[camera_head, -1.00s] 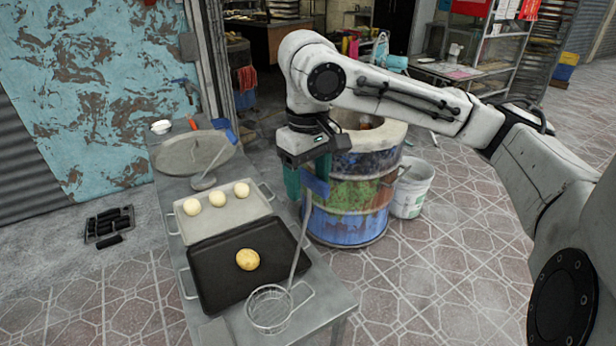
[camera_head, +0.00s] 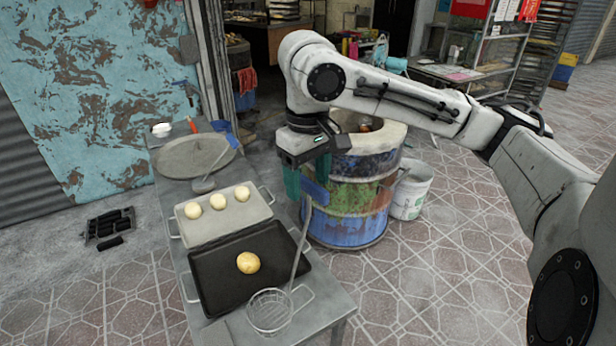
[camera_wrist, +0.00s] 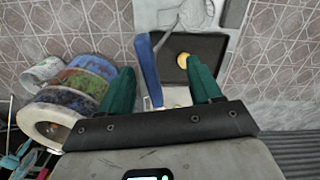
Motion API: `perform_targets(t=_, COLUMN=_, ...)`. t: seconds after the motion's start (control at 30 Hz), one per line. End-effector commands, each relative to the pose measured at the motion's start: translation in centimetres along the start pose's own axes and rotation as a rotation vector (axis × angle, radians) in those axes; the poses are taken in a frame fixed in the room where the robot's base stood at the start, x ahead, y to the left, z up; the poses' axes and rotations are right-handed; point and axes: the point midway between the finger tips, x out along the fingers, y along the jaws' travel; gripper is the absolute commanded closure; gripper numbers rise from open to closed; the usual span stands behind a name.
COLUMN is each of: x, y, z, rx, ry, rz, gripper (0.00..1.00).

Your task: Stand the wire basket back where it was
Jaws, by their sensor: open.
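The wire basket (camera_head: 269,311) sits at the near end of the grey table, in front of the dark tray. Its long handle rises steeply to a blue grip (camera_head: 314,191). My gripper (camera_head: 306,192) is open above the table's right edge, green fingers pointing down beside the blue grip. In the wrist view the blue grip (camera_wrist: 147,66) stands between the two spread fingers of my gripper (camera_wrist: 160,66), nearer the left one, with gaps visible on both sides.
The dark tray (camera_head: 215,286) holds one golden bun (camera_head: 248,263). A pale tray (camera_head: 235,221) behind it holds three pale dough balls. A round board (camera_head: 180,157) lies further back. The painted barrel oven (camera_head: 345,228) stands right of the table, with a white bucket (camera_head: 411,200) beside it.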

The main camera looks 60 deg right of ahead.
Motion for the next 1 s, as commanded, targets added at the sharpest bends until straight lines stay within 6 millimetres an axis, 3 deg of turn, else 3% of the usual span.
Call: perform_targets(t=1.0, x=-4.8, y=0.0, z=0.0, rx=0.0, ry=0.0, rz=-0.001, gripper=0.36)
